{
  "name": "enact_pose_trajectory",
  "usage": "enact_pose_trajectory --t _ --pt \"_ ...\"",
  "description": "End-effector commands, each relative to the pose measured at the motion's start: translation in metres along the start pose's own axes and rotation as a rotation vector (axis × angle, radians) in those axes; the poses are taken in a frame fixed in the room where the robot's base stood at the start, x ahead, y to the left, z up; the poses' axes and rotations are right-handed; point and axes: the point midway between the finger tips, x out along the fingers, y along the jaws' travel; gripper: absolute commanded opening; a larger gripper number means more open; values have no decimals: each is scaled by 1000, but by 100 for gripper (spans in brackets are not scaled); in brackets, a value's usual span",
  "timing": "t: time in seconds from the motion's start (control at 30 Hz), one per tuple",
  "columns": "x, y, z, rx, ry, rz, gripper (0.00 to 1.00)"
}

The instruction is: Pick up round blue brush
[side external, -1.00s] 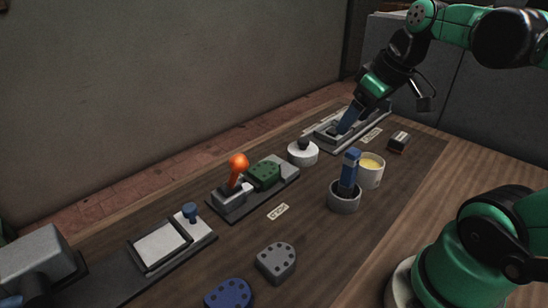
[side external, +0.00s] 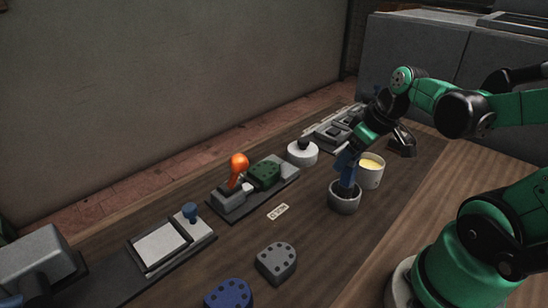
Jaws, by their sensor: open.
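The blue brush (side external: 346,184) stands upright in a round grey cup (side external: 344,203) right of the middle of the view. My gripper (side external: 346,166) is at the brush's upper part, just above the cup, with its blue fingers pointing down. The jaws are open. The fingers cover most of the brush's upper part, and I cannot tell whether they touch it.
A white cup with yellow contents (side external: 371,176) stands close behind the grey cup. A grey heel-shaped piece (side external: 276,263) lies in front.

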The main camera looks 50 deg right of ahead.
Motion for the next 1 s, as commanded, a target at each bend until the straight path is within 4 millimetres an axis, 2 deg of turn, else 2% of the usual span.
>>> enact_pose_trajectory --t 0.2,0.53,0.57,0.8,1.0 --pt "12 0 0 0 0 0 74" --pt "14 0 1 0 0 0 74" --pt "14 0 1 0 0 0 68" --pt "14 0 1 0 0 1 0" --pt "14 0 1 0 1 1 0"
